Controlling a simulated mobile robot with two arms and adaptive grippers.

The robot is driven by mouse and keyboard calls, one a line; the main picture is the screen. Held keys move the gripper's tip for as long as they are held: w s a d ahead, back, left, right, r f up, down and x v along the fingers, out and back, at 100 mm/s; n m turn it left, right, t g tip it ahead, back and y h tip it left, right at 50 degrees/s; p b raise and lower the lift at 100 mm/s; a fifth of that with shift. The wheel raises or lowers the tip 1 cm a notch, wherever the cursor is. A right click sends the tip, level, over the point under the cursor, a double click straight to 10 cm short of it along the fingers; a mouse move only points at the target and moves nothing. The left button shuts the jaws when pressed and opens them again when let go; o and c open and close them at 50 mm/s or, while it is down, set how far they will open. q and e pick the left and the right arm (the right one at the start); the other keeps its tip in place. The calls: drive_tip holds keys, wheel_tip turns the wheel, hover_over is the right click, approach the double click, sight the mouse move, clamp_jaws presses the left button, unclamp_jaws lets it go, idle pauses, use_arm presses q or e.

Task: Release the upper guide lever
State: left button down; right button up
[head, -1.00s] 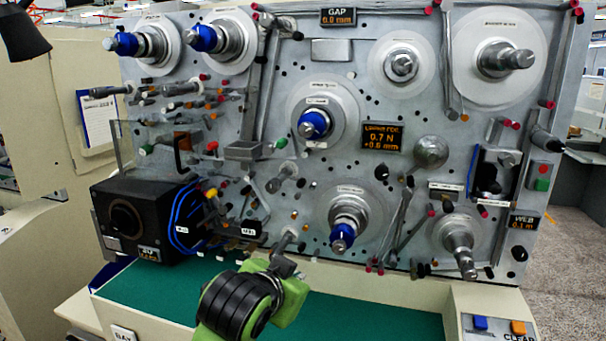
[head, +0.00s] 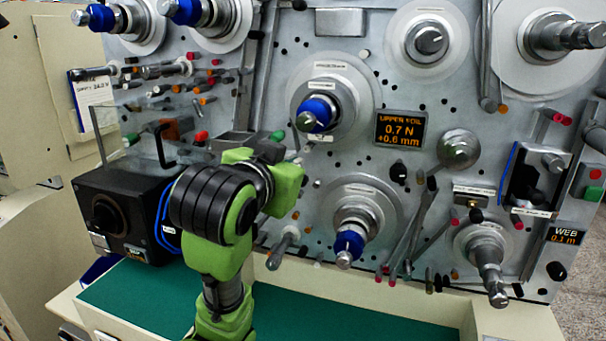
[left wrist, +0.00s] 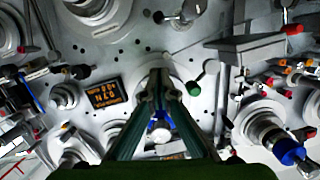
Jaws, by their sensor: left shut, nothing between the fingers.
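A short lever with a green knob (head: 278,136) sticks out of the panel left of the upper foil spindle (head: 318,113). It also shows in the left wrist view (left wrist: 205,74). I see no label that marks it as the upper guide lever. My left gripper (left wrist: 158,74) is shut and empty, its fingertips in front of the panel and, in the wrist view, left of the green knob and apart from it. In the head view my green wrist hides its fingers. The right gripper is not in view.
A grey block (head: 232,140) juts out left of the green knob. A lower spindle with a blue hub (head: 348,244) and several thin rods stand out around my arm. A black box (head: 125,207) is at left. The green shelf (head: 340,318) is clear.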

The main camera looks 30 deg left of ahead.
use_arm(q)
drive_tip(key=w+a+f+p, duration=0.3)
drive_tip(key=w+f+p, duration=0.3)
drive_tip(key=w+p, duration=0.2)
drive_tip(key=shift+x, duration=0.85)
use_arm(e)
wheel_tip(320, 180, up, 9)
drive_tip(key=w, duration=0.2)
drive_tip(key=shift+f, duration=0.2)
use_arm(q)
drive_tip(key=shift+a, duration=0.15)
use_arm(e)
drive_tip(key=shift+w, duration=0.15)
use_arm(q)
drive_tip(key=shift+a+f, duration=0.1)
drive_tip(key=shift+a, duration=0.05)
